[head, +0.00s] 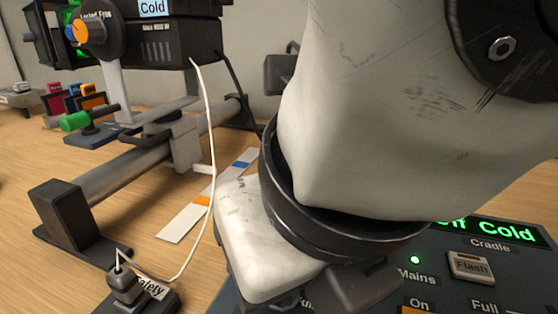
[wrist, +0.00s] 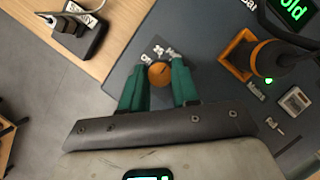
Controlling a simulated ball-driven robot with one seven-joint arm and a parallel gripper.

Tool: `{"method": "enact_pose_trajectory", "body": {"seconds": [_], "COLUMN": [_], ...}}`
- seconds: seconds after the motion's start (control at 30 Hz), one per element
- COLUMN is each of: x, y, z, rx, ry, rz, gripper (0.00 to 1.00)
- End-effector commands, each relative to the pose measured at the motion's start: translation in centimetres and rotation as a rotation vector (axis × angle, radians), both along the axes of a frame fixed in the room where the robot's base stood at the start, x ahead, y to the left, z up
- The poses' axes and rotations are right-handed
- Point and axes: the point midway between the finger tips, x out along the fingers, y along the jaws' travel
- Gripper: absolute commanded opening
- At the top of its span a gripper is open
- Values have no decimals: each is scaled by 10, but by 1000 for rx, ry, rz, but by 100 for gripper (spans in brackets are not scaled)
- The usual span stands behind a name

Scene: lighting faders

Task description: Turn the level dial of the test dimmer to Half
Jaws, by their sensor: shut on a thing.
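In the wrist view, a small round orange dial (wrist: 159,75) sits on the dark grey panel (wrist: 205,60), near its left edge. My gripper (wrist: 158,82) has its two green fingers on either side of the dial and is shut on it. Small white labels (wrist: 157,52) lie in an arc beyond the dial, too small to read surely. A dark mark on the dial's top seems to point up and right. In the head view my arm covers the dial, and the panel's right part shows a green display (head: 490,228) ending in "Cold".
Right of the dial stands a larger black knob with an orange base (wrist: 236,56). A "Flash" button (head: 471,267) is on the panel. A black block labelled "Safety" (head: 140,293) with a white cord stands left of it. A lamp on a rail (head: 125,165) is further back.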

Motion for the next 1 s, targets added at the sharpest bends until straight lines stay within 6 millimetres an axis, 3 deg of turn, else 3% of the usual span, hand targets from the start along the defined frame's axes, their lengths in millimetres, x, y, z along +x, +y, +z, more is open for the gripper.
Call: {"method": "enact_pose_trajectory", "body": {"seconds": [0.6,0.63,0.87,1.0], "x": [0,0,0,0], "y": [0,0,0,0], "z": [0,0,0,0], "rx": [0,0,0,0], "ry": [1,1,1,1], "rz": [-39,-39,-38,-38], "gripper": [0,33,55,55]}}
